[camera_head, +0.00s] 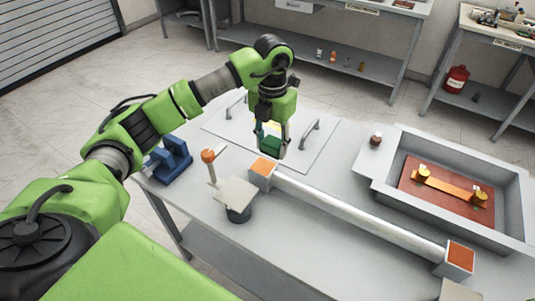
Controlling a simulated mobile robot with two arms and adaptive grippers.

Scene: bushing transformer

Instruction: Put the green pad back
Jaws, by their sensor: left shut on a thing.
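My left gripper (272,140) comes down from above over the middle of the table, near a flat light plate with two handles (226,124). It is shut on the dark green pad (270,146), which hangs between its fingers. I cannot tell if the pad touches the plate. A small yellow part shows just above the pad. My right gripper is not in view.
A long white bar (350,212) with orange-topped end blocks lies right of the gripper. A blue holder (168,160), an orange-headed tool (210,168) and a square plate on a dark base (237,194) stand left. A grey tray (383,160) stands right.

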